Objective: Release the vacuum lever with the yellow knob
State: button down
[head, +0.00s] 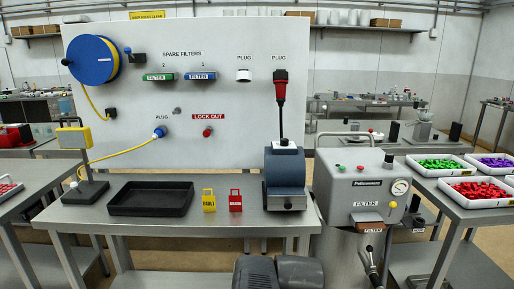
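The grey machine (361,185) stands right of the middle in the head view, with a gauge (400,187) and a few coloured buttons on its sloped front. A lever-like metal part with a dark handle (369,263) sticks out low on its front, partly cut off by the bottom edge. A bent metal bar (345,135) rises over the machine's top. My gripper is not in view.
Left of the machine is a steel table (140,226) with a black tray (151,198), a yellow padlock (209,200), a red padlock (235,200) and a blue-grey device (285,180). Dark grey rounded bodies (278,272) fill the bottom middle. White bins (452,202) stand at right.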

aim_at(393, 205)
jog(key=z, duration=1.2)
jog(key=i+l+u, duration=0.1)
jog(key=i+l, duration=0.15)
jog(key=i+l+u, duration=0.15)
jog(key=l, duration=0.25)
jog(key=i+l+u, duration=0.1)
jog(key=i+l, duration=0.2)
jog(key=i+l+u, duration=0.1)
jog(key=l, duration=0.35)
jog(key=i+l+u, duration=0.1)
jog(key=i+l, duration=0.15)
jog(key=i+l+u, duration=0.15)
jog(key=l, duration=0.4)
